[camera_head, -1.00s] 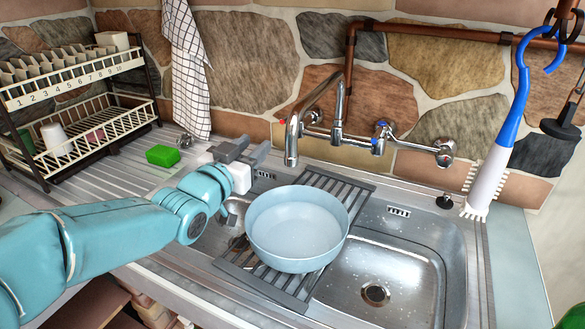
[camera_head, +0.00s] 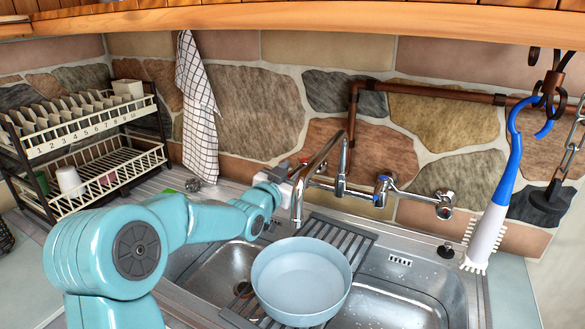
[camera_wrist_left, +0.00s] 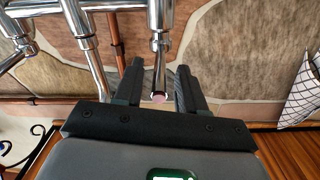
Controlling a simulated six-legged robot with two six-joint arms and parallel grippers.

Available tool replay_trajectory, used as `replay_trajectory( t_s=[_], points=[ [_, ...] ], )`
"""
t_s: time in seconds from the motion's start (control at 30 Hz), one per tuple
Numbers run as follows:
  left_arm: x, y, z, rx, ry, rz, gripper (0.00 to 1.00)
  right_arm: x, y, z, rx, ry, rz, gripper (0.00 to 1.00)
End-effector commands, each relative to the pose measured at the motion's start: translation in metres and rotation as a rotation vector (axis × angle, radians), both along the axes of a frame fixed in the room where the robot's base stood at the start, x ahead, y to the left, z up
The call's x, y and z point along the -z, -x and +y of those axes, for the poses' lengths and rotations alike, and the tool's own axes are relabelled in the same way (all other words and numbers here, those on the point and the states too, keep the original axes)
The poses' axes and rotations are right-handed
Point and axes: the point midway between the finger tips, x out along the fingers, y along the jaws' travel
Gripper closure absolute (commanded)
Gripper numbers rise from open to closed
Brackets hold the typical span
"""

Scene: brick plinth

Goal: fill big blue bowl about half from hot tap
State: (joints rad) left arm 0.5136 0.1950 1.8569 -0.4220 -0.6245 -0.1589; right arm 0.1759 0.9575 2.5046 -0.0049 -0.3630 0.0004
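The big pale blue bowl (camera_head: 301,285) stands upright on a slatted grey rack (camera_head: 345,238) across the sink. The chrome spout (camera_head: 297,208) ends above the bowl's back edge in the picture; I see no water stream. Whether water is in the bowl I cannot tell. My left gripper (camera_head: 288,172) is behind the spout at the red-marked hot tap (camera_head: 304,161). In the left wrist view, my left gripper (camera_wrist_left: 160,66) is open, with a chrome tap part with a pinkish-red end (camera_wrist_left: 159,97) between its fingers. Contact is unclear. My right gripper is not in view.
The blue-marked cold tap (camera_head: 383,184) is to the right. A dish rack (camera_head: 90,150) stands at the left, and a checkered towel (camera_head: 198,120) hangs on the wall. A blue-and-white brush (camera_head: 490,225) hangs at the right. A wooden shelf edge (camera_head: 300,17) runs overhead.

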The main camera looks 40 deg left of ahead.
Motion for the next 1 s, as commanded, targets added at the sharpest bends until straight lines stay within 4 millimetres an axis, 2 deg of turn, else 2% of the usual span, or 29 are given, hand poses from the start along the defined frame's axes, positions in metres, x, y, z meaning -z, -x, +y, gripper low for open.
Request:
replay_trajectory(
  t_s=[0.33,0.4,0.47,0.87,1.0],
  points=[
    [0.0,-0.005,0.001,0.0,0.0,0.0,0.6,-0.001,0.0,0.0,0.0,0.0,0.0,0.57],
    [0.0,-0.005,0.001,0.0,0.0,0.0,0.83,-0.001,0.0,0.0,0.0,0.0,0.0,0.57],
    [0.0,-0.005,0.001,0.0,0.0,0.0,1.0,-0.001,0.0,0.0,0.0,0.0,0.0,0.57],
    [0.0,-0.005,0.003,0.067,-0.004,-0.005,1.0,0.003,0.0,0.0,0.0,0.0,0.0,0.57],
    [-0.007,-0.004,0.008,0.148,-0.003,-0.004,1.0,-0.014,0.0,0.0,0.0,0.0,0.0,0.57]
  ],
)
